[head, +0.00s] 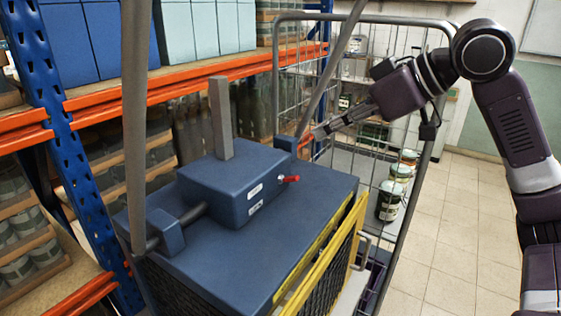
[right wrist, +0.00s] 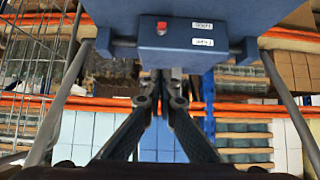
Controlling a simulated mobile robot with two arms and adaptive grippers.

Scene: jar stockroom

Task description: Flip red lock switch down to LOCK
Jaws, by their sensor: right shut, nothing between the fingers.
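The red lock switch (head: 290,179) is a small lever sticking out from the face of a blue box (head: 232,185). Two white labels (head: 255,191) sit beside it, too small to read. In the right wrist view, which is upside down, the red switch (right wrist: 162,28) shows beyond my fingertips, on the blue box (right wrist: 205,32). I cannot tell surely whether it is up or down. My right gripper (head: 320,132) is behind and above the switch in the head view, apart from it. Its fingers (right wrist: 161,76) are shut and empty. My left gripper is not in view.
The blue box is on a wide blue top (head: 250,255) with a grey post (head: 220,118) rising behind. A wire cage trolley (head: 432,120) stands behind, with several jars (head: 390,200). Orange-beamed shelving (head: 180,88) fills the left. Tiled floor (head: 460,220) is clear at right.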

